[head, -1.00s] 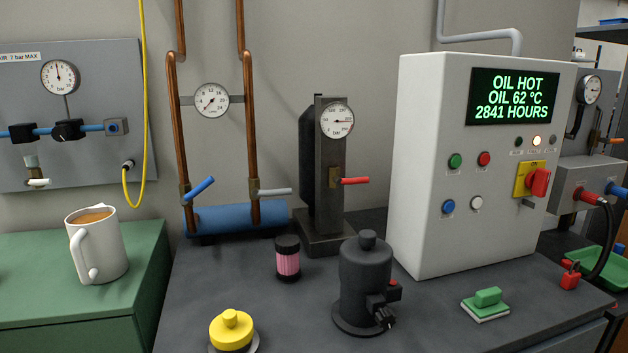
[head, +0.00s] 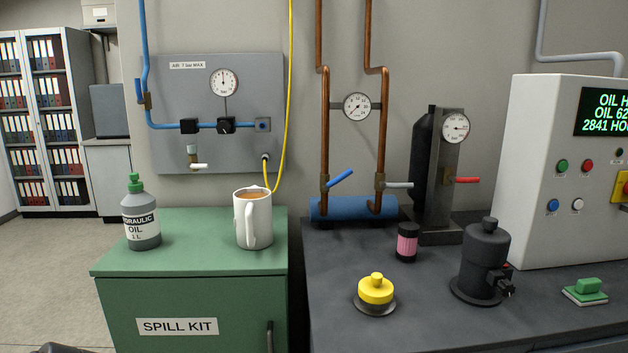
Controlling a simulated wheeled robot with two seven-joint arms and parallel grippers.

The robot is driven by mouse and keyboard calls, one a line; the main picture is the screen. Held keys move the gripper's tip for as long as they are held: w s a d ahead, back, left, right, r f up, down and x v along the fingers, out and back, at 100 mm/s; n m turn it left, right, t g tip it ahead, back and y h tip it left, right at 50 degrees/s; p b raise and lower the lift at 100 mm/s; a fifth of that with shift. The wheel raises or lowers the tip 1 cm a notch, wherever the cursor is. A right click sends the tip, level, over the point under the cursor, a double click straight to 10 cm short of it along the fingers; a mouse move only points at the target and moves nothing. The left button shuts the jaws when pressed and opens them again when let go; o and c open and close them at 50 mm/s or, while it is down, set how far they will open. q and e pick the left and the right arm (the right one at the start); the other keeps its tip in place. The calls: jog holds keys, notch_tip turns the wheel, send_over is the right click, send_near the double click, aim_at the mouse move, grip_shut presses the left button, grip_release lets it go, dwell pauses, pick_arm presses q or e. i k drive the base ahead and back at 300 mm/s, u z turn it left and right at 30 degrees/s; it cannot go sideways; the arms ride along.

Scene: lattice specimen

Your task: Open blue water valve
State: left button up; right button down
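The blue valve lever (head: 340,179) sits on a brass valve body at the lower end of the left copper pipe (head: 323,120). The lever slants up to the right, at an angle across the upright pipe. A grey valve lever (head: 398,185) on the right copper pipe (head: 384,125) lies level, pointing right. A blue horizontal cylinder (head: 352,209) runs below both pipes. A round gauge (head: 357,106) is mounted between them. Neither of my grippers shows in the head view.
The green cabinet (head: 190,280) at left holds a mug (head: 253,218) and an oil bottle (head: 141,215). A white control box (head: 540,180) stands at right.

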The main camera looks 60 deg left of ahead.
aim_at(327, 186)
jog(key=z, duration=0.05)
jog(key=k, duration=0.15)
jog(key=u, duration=1.35)
